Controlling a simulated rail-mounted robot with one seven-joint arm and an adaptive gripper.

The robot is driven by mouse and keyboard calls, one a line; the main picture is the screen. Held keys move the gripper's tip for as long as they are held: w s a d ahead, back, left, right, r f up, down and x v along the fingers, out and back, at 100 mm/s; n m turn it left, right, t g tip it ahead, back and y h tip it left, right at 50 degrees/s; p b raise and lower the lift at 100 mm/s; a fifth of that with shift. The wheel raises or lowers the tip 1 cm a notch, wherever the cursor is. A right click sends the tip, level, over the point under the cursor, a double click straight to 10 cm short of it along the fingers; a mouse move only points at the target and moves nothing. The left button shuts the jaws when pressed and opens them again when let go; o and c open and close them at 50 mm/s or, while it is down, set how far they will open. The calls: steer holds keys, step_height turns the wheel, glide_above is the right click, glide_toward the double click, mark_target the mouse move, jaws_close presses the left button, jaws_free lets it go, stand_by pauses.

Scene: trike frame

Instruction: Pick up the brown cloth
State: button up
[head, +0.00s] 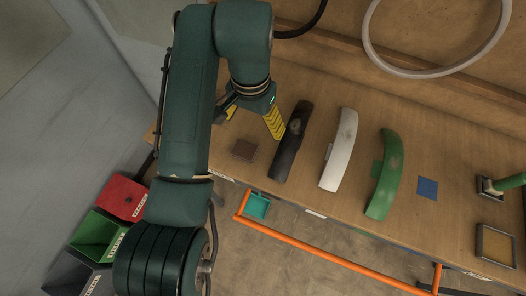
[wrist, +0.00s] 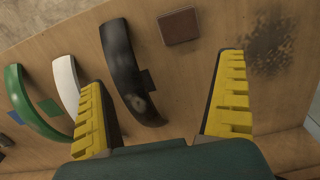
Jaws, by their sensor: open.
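The brown cloth (head: 244,149) is a small dark brown square lying flat on the wooden table, left of the black fender in the head view. It also shows in the wrist view (wrist: 179,26), at the top, beyond and between my fingertips. My gripper (head: 252,118) is open and empty, above the table on the far side of the cloth. In the wrist view its two yellow ribbed fingers (wrist: 160,70) stand wide apart, not touching the cloth. One finger partly overlaps the black fender in the head view.
A black fender (head: 291,142), a white fender (head: 339,150) and a green fender (head: 385,175) lie in a row on the table (head: 450,150). A blue cloth (head: 427,188) lies farther right. An orange rail (head: 320,262) runs along the front edge. Red (head: 121,195) and green (head: 97,232) bins stand left.

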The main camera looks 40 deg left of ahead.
steer(key=s+a, duration=0.1)
steer(key=a, duration=0.2)
glide_above(245, 149)
steer(key=shift+n, duration=0.3)
step_height(245, 149, down, 10)
steer(key=shift+f, duration=3)
steer(key=c, duration=1)
steer(key=shift+c, duration=0.3)
step_height(245, 149, up, 10)
